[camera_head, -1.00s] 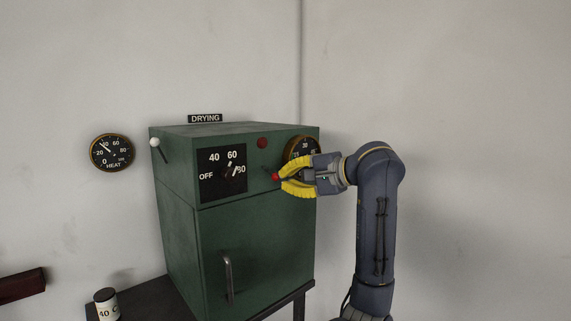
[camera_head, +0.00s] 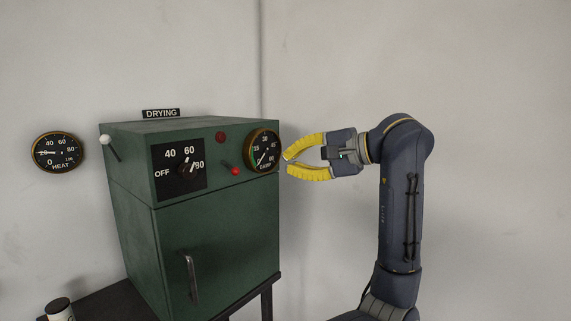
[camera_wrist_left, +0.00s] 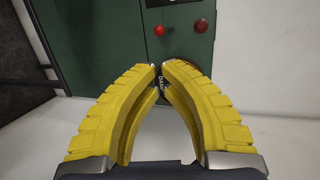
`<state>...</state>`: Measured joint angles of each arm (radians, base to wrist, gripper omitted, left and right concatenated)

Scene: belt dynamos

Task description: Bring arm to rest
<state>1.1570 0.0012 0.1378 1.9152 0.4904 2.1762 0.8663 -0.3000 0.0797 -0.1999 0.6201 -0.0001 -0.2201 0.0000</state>
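My left gripper (camera_head: 288,163) is in the air just right of the green drying cabinet (camera_head: 230,236), clear of it. Its curved yellow fingers hold nothing. A narrow gap shows between their tips. In the left wrist view the fingertips (camera_wrist_left: 160,66) lie in front of the damp gauge, which they largely hide. The red-knobbed lever (camera_head: 235,171) on the cabinet front is left of the gripper and apart from it; it also shows in the left wrist view (camera_wrist_left: 159,30). My right gripper is not in view.
The cabinet bears a temperature dial (camera_head: 187,170), a red lamp (camera_head: 221,137), a damp gauge (camera_head: 263,151) and a white-knobbed lever (camera_head: 104,139). A heat gauge (camera_head: 57,152) hangs on the wall. A jar (camera_head: 59,309) stands at lower left. Room right of the cabinet is clear.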

